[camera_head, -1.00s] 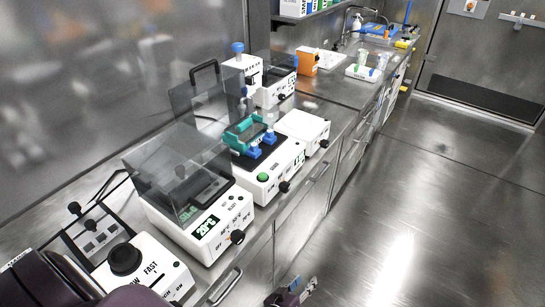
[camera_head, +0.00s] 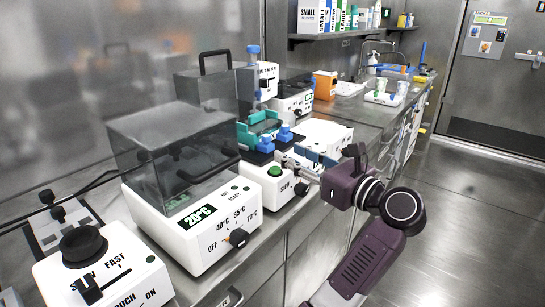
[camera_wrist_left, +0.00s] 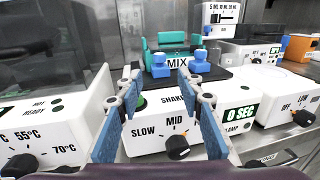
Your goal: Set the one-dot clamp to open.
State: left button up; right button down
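The shaker is a white box (camera_head: 262,196) with a green button and a dark top plate. It carries a teal rack (camera_head: 259,126) and two blue clamps, a nearer left one (camera_head: 265,145) and a farther right one (camera_head: 284,133). In the left wrist view the clamps (camera_wrist_left: 161,67) (camera_wrist_left: 200,63) stand side by side before the teal rack, with a MIX label between them. I cannot make out dots on either. My left gripper (camera_head: 293,164) is open and empty at the shaker's front right, short of the clamps; its fingers (camera_wrist_left: 157,82) spread in the wrist view. My right gripper is not in view.
A heating box with a clear lid (camera_head: 180,235) stands left of the shaker. Another white device (camera_head: 325,137) stands beyond the shaker. An orange box (camera_head: 325,86) is farther back. The floor at right is clear.

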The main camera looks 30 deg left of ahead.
aim_at(270, 142)
pick_arm(q)
jog(key=x, duration=0.7)
jog(key=shift+w+a, duration=0.1)
jog(key=shift+a, duration=0.25)
grip_shut()
